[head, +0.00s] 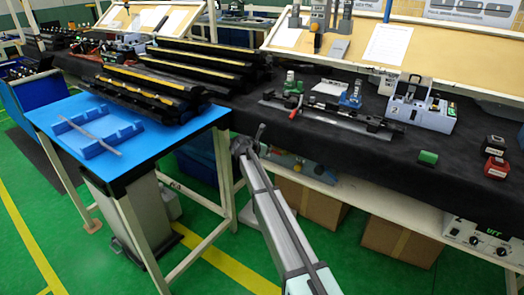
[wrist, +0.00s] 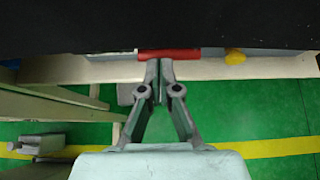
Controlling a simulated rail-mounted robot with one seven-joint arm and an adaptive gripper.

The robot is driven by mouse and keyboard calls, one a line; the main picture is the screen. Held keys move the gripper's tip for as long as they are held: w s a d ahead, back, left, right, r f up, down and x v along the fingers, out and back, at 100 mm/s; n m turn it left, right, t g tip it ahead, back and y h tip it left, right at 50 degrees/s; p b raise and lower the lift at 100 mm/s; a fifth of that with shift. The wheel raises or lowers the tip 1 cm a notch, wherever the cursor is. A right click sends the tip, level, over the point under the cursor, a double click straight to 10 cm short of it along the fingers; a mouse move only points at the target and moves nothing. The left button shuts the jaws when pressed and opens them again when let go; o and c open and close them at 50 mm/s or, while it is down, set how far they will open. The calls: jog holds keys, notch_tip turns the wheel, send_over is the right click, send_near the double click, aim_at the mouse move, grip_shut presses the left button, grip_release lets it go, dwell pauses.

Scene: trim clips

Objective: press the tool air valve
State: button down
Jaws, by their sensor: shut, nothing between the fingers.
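My gripper (wrist: 160,68) is shut and empty in the wrist view. Its fingertips meet at the front edge of the dark-covered bench (wrist: 60,25). A red bar-shaped part (wrist: 168,54) lies right at the fingertips, and a yellow rounded part (wrist: 235,57) is to its right. I cannot tell which of these, if either, is the tool air valve, nor whether the fingers touch the red part. In the head view my gripper (head: 250,137) is beside the bench front, right of the blue-topped table; no valve can be made out there.
The blue-topped table (head: 172,133) holds a blue rack (head: 88,142) and black trim strips (head: 150,90). The bench carries a clamp fixture (head: 340,108), a grey-blue device (head: 420,105), a green block (head: 428,158) and red-black blocks (head: 496,167). Cardboard boxes (head: 400,240) stand beneath.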

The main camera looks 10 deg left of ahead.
jog(key=shift+x, duration=0.95)
